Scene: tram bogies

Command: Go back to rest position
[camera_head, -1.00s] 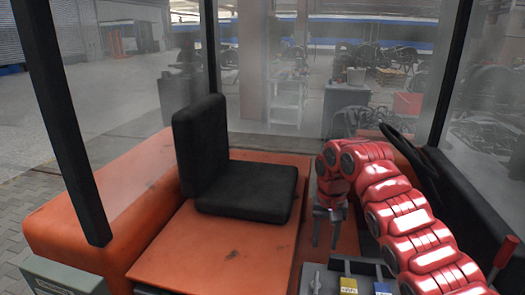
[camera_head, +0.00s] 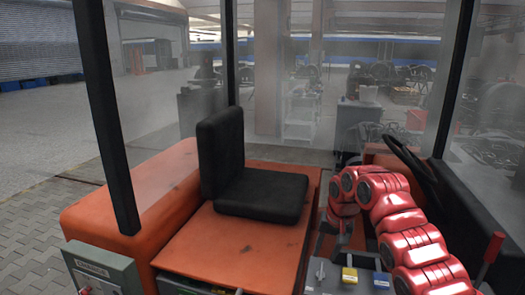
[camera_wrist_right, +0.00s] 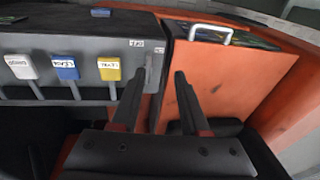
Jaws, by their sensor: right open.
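My right arm, red and segmented, comes in from the lower right in the head view. Its dark right gripper (camera_head: 333,238) hangs downward between the black seat and the control panel, partly blurred there. In the right wrist view the right gripper's two dark fingers (camera_wrist_right: 160,78) are apart with nothing between them. They point at the gap between the grey control panel (camera_wrist_right: 135,22) and an orange panel (camera_wrist_right: 228,80). I cannot tell whether they touch anything. My left gripper is in neither view.
A black seat (camera_head: 262,199) stands on the orange vehicle body (camera_head: 235,245). A black steering wheel (camera_head: 410,165) is beyond my right arm. The control panel carries levers with yellow (camera_wrist_right: 109,69), blue (camera_wrist_right: 66,68) and white (camera_wrist_right: 21,67) tags. Dark cab posts (camera_head: 108,120) frame the cab.

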